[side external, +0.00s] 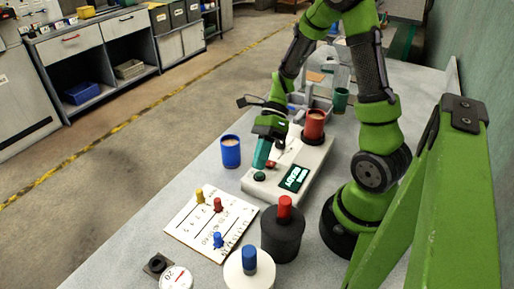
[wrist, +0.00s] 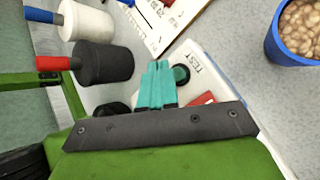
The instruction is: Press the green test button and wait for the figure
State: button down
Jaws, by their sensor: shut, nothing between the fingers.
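The white tester (side external: 283,184) stands on the grey bench, with a dark display (side external: 293,178) of pale green text too small to read surely. Its dark green button (side external: 259,176) is at the front end. In the wrist view the green button (wrist: 181,73) sits beside the word TEST, just right of my fingertips. My gripper (side external: 262,163) has teal fingers, shut and empty, pointing down close to the button. The fingertips also show in the wrist view (wrist: 158,68); whether they touch the tester is unclear. A red button (side external: 271,164) lies behind the green one. A red cup of grain (side external: 314,123) stands at the tester's far end.
A blue cup of grain (side external: 231,152) stands left of the tester. A white board with pegs (side external: 208,222), a black weight with a red knob (side external: 283,235) and a white one with a blue knob (side external: 248,272) are in front. A green cup (side external: 341,98) is behind.

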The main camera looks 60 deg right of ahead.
aim_at(260, 172)
jog(key=shift+f, duration=0.2)
dwell(0.5)
jog(key=shift+f, duration=0.25)
jog(key=shift+f, duration=0.4)
dwell(0.6)
jog(key=shift+r, duration=0.85)
jog(key=shift+r, duration=2.5)
